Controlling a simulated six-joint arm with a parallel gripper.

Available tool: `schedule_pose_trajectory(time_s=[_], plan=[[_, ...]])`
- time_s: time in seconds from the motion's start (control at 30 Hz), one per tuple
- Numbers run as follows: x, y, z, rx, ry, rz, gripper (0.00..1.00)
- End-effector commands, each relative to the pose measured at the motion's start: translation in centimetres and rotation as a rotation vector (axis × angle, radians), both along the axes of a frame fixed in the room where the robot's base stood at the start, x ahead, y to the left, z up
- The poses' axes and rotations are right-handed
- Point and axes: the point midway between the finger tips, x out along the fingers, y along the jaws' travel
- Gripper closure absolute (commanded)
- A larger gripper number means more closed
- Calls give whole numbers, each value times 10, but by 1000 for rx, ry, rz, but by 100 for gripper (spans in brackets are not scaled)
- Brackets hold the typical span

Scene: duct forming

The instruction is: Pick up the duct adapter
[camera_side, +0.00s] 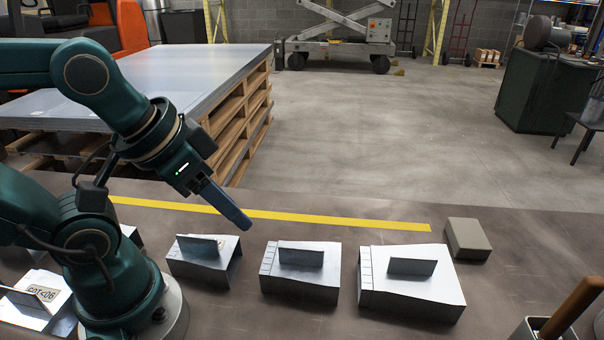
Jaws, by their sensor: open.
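Several grey sheet-metal duct pieces stand in a row on the brown work table, each with an upright tab on top. One is at left centre (198,268), one in the middle (300,286) and a wider one at the right (412,294). I cannot tell which of them is the duct adapter. My gripper (242,218) is open and empty, pointing down to the right. In the picture it appears above and behind the gap between the left-centre and middle pieces, touching neither. One finger hides the other from this side.
More sheet-metal pieces, one with printed lettering (38,296), lie at the left, partly behind my arm. A tan block (468,239) sits at the right. A wooden handle (572,308) stands from a container at front right. Pallets of sheet metal (190,78) stand behind.

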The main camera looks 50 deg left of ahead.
Motion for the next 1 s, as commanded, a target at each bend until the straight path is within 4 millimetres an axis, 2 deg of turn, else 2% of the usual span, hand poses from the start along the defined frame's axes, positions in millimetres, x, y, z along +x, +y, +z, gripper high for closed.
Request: schedule_pose_trajectory(time_s=[0.17, 0.27, 0.43, 0.63, 0.83, 1.0], plan=[[1, 0, 1, 15, -4, -33, 57], [14, -4, 18, 36, -62, -99, 57], [49, -17, 45, 61, -102, -239, 57], [98, -42, 60, 78, -110, -414, 57], [150, -76, 52, 81, -91, -584, 57], [183, -108, 23, 71, -47, -700, 57]])
